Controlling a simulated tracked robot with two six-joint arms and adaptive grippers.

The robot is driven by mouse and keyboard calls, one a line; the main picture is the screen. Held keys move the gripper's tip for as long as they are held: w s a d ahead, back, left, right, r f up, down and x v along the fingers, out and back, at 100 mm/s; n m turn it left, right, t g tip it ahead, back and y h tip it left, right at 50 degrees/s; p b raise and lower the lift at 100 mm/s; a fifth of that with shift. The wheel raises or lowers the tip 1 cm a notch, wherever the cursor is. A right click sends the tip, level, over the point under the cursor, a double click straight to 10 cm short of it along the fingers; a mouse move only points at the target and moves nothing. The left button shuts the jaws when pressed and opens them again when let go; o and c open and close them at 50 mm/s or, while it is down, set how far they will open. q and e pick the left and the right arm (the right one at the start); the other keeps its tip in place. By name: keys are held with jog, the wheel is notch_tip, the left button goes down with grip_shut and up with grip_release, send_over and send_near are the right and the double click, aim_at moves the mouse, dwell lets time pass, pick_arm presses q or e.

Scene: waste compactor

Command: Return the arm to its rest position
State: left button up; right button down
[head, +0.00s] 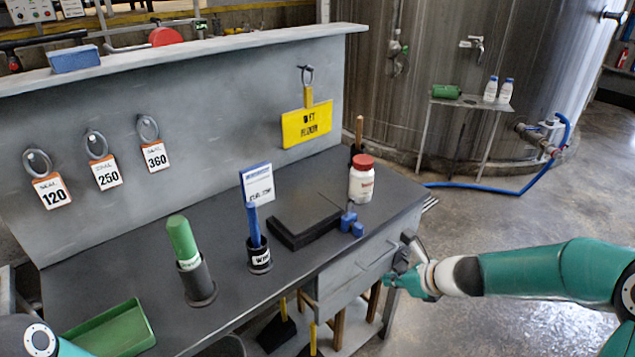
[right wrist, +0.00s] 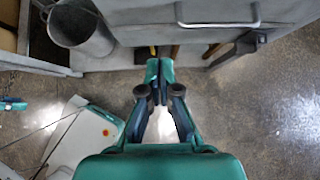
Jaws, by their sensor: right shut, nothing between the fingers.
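My right arm (head: 540,272) reaches in from the right in the head view. My right gripper (head: 395,279) is shut and empty in front of the bench's drawer (head: 338,285), close to its handle. In the right wrist view the gripper's fingers (right wrist: 159,72) are together with nothing between them. The drawer handle (right wrist: 218,24) lies ahead and to the right of the fingertips there, apart from them. A part of my left arm (head: 38,338) shows at the bottom left of the head view; its gripper is not in view.
The dark bench (head: 130,245) carries a green tray (head: 115,330), a green-handled tool (head: 182,237), a blue tool in a cup (head: 260,257) and a red-capped jar (head: 361,183). A metal bucket (right wrist: 82,30) stands left of the gripper in the wrist view. Floor (head: 480,215) behind the right arm is clear.

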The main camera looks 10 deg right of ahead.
jog(key=s+a+f+n+g+p, duration=0.1)
jog(key=s+a+f+n+g, duration=0.1)
jog(key=s+a+f+n, duration=0.2)
jog(key=s+a+f+n+g+p, duration=0.1)
jog(key=s+a+f+n+g, duration=0.1)
jog(key=s+a+f+n, duration=0.3)
jog(key=s+a+f+n+g+p, duration=0.1)
jog(key=s+a+f+n+g, duration=0.2)
jog(key=s+f+n, duration=0.8)
jog(key=s+a+n, duration=0.2)
jog(key=s+n, duration=0.2)
jog(key=n, duration=0.4)
jog(key=shift+s+f, duration=0.2)
jog(key=shift+s, duration=0.15)
